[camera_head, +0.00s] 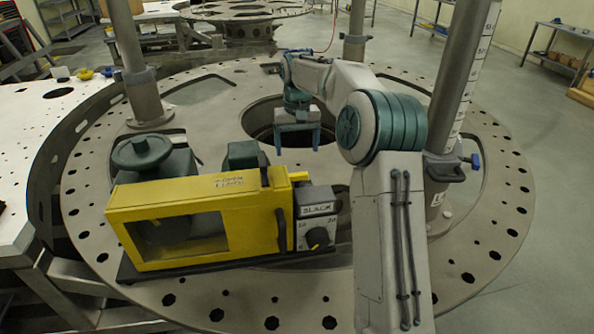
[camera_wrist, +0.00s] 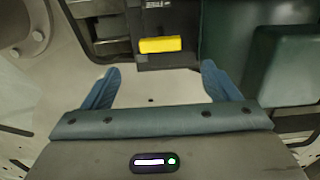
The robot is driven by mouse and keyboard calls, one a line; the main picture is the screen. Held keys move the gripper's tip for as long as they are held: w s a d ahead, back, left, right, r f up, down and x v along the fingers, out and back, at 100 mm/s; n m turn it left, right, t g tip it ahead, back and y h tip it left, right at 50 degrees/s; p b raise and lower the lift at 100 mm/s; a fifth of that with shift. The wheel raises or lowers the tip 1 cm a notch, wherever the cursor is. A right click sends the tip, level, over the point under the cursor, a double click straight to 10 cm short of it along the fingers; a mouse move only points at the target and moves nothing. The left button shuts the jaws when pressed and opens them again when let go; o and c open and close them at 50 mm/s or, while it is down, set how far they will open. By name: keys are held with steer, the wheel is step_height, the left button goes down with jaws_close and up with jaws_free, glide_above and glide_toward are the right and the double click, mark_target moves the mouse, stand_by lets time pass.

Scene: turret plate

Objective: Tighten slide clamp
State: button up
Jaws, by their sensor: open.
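A collar clamp (camera_head: 443,168) with a blue knob (camera_head: 475,161) sits around the graduated right post, partly hidden by my arm; I take it to be the slide clamp. My gripper (camera_head: 297,133) hangs over the round central opening of the turret plate (camera_head: 205,93), to the left of that post and apart from the clamp. In the wrist view my gripper (camera_wrist: 160,68) shows two blue fingers spread wide, with nothing held between them. The clamp cannot be made out in the wrist view.
A yellow machine (camera_head: 150,196) with a green handwheel (camera_head: 141,152) and a dial box (camera_head: 318,218) stands at front left. Other posts rise at left (camera_head: 130,50) and back (camera_head: 357,30). The wrist view shows a yellow block (camera_wrist: 160,44) and a green housing (camera_wrist: 285,70).

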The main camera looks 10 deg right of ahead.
mark_target(297, 174)
step_height(297, 174, down, 9)
steer(key=shift+f+p, duration=0.1)
steer(key=shift+p, duration=0.35)
steer(key=c, duration=1)
